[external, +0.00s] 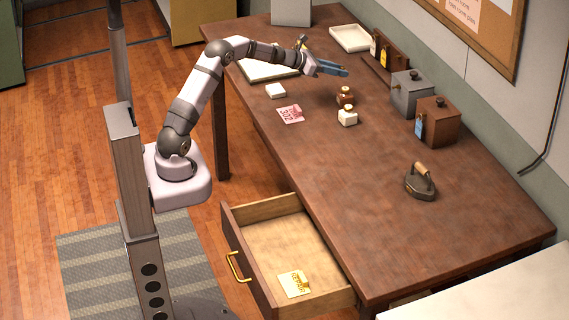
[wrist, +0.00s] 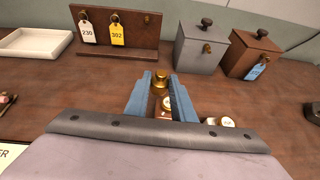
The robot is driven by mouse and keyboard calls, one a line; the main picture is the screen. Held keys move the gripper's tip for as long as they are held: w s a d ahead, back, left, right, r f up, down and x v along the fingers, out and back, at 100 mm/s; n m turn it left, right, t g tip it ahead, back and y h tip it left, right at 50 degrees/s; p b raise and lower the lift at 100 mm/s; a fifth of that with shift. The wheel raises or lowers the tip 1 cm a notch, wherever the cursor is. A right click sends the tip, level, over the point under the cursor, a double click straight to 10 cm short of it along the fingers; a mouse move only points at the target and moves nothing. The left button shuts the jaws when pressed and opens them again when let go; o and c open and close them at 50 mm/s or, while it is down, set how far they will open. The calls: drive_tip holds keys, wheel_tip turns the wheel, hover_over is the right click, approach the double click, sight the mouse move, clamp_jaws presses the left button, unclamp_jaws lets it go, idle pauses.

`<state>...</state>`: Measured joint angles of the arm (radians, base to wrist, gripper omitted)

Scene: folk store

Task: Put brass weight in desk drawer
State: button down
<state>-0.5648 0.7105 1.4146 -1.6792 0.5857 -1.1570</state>
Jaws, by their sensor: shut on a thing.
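The brass weight (wrist: 160,78) is a small gold piece with a knob, seen between my fingertips in the wrist view. My gripper (wrist: 158,84) has blue fingers shut on it. In the external view my gripper (external: 335,69) is above the far part of the desk; the weight cannot be made out there. The desk drawer (external: 229,232) is pulled open at the near left side of the desk, well away from my gripper. A yellow-marked card (external: 295,284) lies inside it; the rest of its floor is bare.
A brown-and-brass pot (external: 345,96) and a white pot (external: 347,116) stand mid-desk. A red-printed card (external: 290,114) lies nearby. A grey box (external: 411,93), a brown box (external: 438,121) and a key rack (external: 388,50) line the back. A flat iron (external: 420,184) stands right. The near desk top is clear.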

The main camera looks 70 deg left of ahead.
drive_tip(key=y, duration=0.1)
hover_over(330, 95)
drive_tip(key=shift+n, duration=0.4)
drive_tip(key=shift+s+d+f, duration=0.1)
drive_tip(key=shift+f, duration=4.95)
drive_tip(key=shift+f+b, duration=0.25)
drive_tip(key=shift+b, duration=0.3)
drive_tip(key=c, duration=1.5)
unclamp_jaws()
drive_tip(key=shift+r+p, duration=0.3)
drive_tip(key=shift+p, duration=0.05)
drive_tip(key=shift+o, duration=0.3)
drive_tip(key=b+v, duration=0.3)
drive_tip(key=v, duration=0.9)
drive_tip(key=shift+s+f, duration=0.1)
drive_tip(key=shift+f, duration=0.05)
